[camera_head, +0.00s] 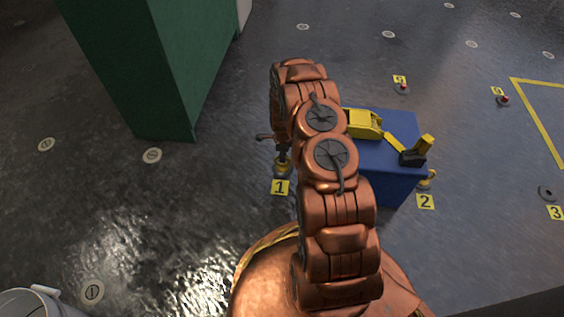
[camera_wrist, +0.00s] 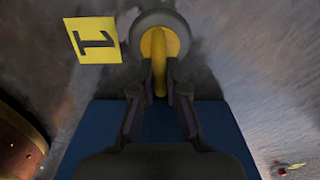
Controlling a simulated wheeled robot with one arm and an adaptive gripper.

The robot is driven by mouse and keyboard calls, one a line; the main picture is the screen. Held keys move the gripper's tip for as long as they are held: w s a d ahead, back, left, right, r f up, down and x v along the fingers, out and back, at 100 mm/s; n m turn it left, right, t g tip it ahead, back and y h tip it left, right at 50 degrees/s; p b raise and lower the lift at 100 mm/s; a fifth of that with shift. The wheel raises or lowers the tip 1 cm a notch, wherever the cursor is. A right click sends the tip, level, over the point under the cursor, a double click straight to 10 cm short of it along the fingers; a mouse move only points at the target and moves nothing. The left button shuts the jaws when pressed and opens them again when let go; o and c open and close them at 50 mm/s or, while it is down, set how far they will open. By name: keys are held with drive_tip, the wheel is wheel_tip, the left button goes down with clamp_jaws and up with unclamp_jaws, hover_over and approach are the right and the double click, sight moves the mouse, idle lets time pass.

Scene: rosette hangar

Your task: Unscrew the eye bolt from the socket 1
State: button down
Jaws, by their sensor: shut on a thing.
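The yellow eye bolt (camera_wrist: 159,72) stands in socket 1 (camera_wrist: 142,22), a round grey fitting in the floor. In the wrist view my gripper (camera_wrist: 159,88) is shut on the eye bolt's ring, one finger on each side. The yellow plate with the number 1 (camera_wrist: 92,40) lies beside the socket. In the head view my gripper (camera_head: 283,152) is at the socket, just behind the number 1 plate (camera_head: 280,187). A little of the yellow bolt (camera_head: 281,163) shows there. The bolt's thread is hidden.
A blue box (camera_head: 395,185) with a yellow device (camera_head: 362,123) on top stands close right of the gripper. A green column (camera_head: 150,60) is at the back left. A white bucket (camera_head: 38,302) is at the front left. Open floor lies left of socket 1.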

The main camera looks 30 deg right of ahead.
drive_tip(key=n+p, duration=0.2)
drive_tip(key=n, duration=0.3)
drive_tip(key=shift+r, duration=0.2)
drive_tip(key=n+p, duration=0.2)
drive_tip(key=n, duration=0.2)
drive_tip(key=shift+f, duration=0.15)
drive_tip(key=shift+n+p, duration=0.45)
drive_tip(key=shift+n, duration=0.45)
drive_tip(key=n+p, duration=0.1)
drive_tip(key=n, duration=0.1)
drive_tip(key=n+p, duration=0.1)
drive_tip(key=shift+r+n, duration=0.2)
drive_tip(key=shift+n, duration=0.2)
drive_tip(key=n+p, duration=0.1)
drive_tip(key=n, duration=0.2)
drive_tip(key=shift+p, duration=0.3)
drive_tip(key=shift+f+n, duration=0.1)
drive_tip(key=shift+n, duration=0.6)
drive_tip(key=shift+p, duration=0.3)
